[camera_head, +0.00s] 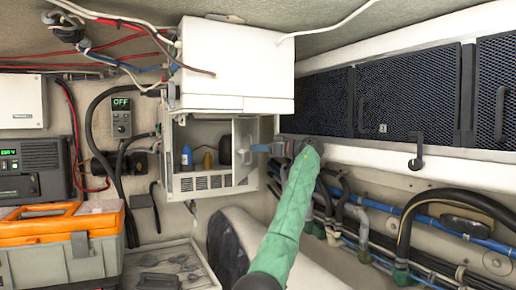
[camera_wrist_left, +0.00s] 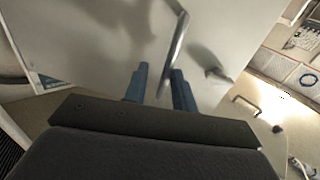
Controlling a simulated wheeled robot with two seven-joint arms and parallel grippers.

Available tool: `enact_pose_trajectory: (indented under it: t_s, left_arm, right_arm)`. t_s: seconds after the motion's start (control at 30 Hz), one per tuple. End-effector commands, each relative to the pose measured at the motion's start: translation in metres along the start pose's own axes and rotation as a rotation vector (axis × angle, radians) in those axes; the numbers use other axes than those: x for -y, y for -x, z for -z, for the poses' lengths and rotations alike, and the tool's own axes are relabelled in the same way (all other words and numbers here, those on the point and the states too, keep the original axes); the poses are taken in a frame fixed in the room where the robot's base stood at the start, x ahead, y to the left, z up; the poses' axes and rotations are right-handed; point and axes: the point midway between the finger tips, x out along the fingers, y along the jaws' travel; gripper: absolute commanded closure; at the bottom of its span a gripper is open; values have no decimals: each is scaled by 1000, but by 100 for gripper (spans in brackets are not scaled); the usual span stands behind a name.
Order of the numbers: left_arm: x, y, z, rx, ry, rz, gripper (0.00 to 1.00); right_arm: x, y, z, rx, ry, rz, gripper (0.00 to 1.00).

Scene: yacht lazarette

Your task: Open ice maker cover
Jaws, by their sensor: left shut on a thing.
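A white ice maker cabinet (camera_head: 201,184) with slotted vents hangs at the middle of the head view, its front open on a blue bottle and other small containers. A pale panel (camera_head: 243,174), apparently its cover, stands at the right of the opening. My left gripper (camera_head: 258,148) reaches this panel from the right at the end of the green-sleeved arm. In the left wrist view the blue fingers (camera_wrist_left: 160,84) are shut around a metal bar handle (camera_wrist_left: 178,45) on the white panel (camera_wrist_left: 110,40). My right gripper is out of view.
A large white box (camera_head: 238,65) sits directly above the cabinet. Pipes and hoses (camera_head: 350,215) run along the right wall below dark mesh panels (camera_head: 405,100). An orange and grey toolbox (camera_head: 62,238) stands at lower left, with cables above it.

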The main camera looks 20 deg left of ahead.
Motion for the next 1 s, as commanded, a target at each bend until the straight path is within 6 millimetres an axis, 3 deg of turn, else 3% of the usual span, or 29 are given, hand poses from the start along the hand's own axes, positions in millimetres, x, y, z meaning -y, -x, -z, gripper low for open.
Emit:
enact_pose_trajectory:
  t_s: [0.13, 0.17, 1.0]
  left_arm:
    - [-3, -2, 2, -3, -2, -10, 100]
    - [-3, -2, 2, -3, -2, -10, 68]
    - [-2, -1, -3, -1, -4, -6, 68]
  right_arm:
    - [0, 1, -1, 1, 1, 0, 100]
    - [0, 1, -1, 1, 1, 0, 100]
    - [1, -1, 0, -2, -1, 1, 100]
